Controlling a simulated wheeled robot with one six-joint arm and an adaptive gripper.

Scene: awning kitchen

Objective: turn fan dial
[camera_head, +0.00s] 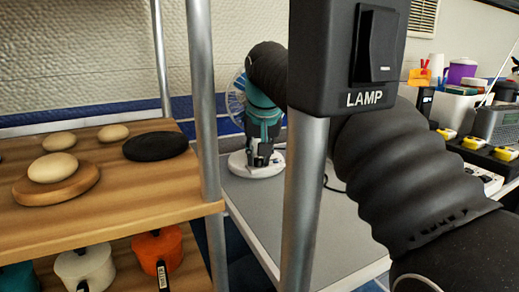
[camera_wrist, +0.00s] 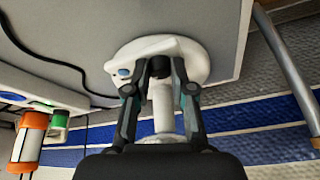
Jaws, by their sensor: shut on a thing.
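The fan stands on the grey tabletop, with its round white base (camera_head: 256,166) flat on the surface and its wire cage (camera_head: 235,100) partly hidden behind my arm. In the wrist view the white base (camera_wrist: 200,62) and white neck (camera_wrist: 162,112) show, with a small blue spot (camera_wrist: 124,72) on the base. My gripper (camera_wrist: 160,70) reaches down to the base, one finger on each side of the neck. Its fingertips are closed on a dark, knob-like part at the base, apparently the fan dial, mostly hidden by the fingers. In the head view my gripper (camera_head: 260,155) is low over the base.
A metal post with a LAMP switch box (camera_head: 350,60) stands close in front. A wooden shelf (camera_head: 110,205) with buns and pots is at left. Yellow-knobbed equipment (camera_head: 475,145) is at right. The grey table (camera_head: 250,205) is clear before the fan.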

